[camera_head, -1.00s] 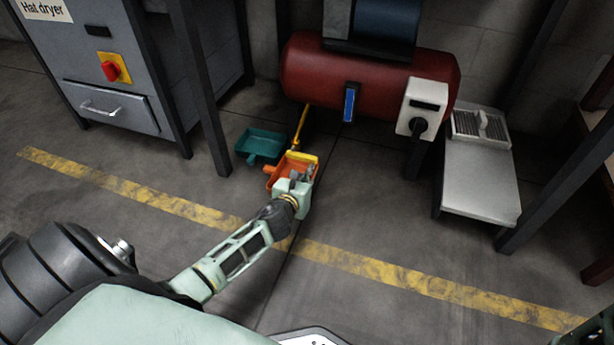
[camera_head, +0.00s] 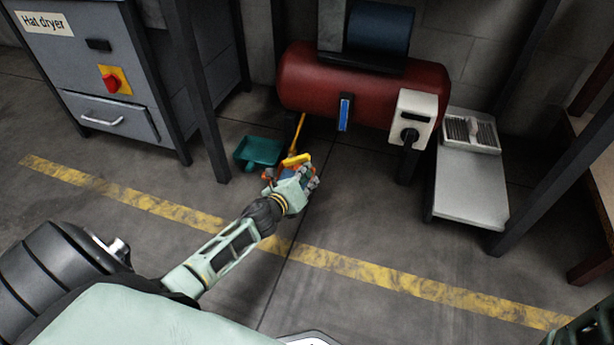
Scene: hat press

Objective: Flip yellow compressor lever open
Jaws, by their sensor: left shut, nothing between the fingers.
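The red compressor tank (camera_head: 360,88) stands at the back, with a blue-faced piece (camera_head: 345,112) on its front and a white switch box (camera_head: 411,118) with a black knob. A thin yellow bar (camera_head: 298,133) slants down from under the tank's left part toward a wider yellow piece (camera_head: 297,160). I cannot tell whether this bar is the lever or part of a tool. My left gripper (camera_head: 311,179) is shut and empty, just in front of and below the yellow piece. My right gripper is out of view.
A teal dustpan (camera_head: 259,151) lies on the floor left of the gripper. A dark post (camera_head: 201,100) stands between the hat dryer (camera_head: 105,75) and the tank. The floor beyond the yellow stripe is mostly clear.

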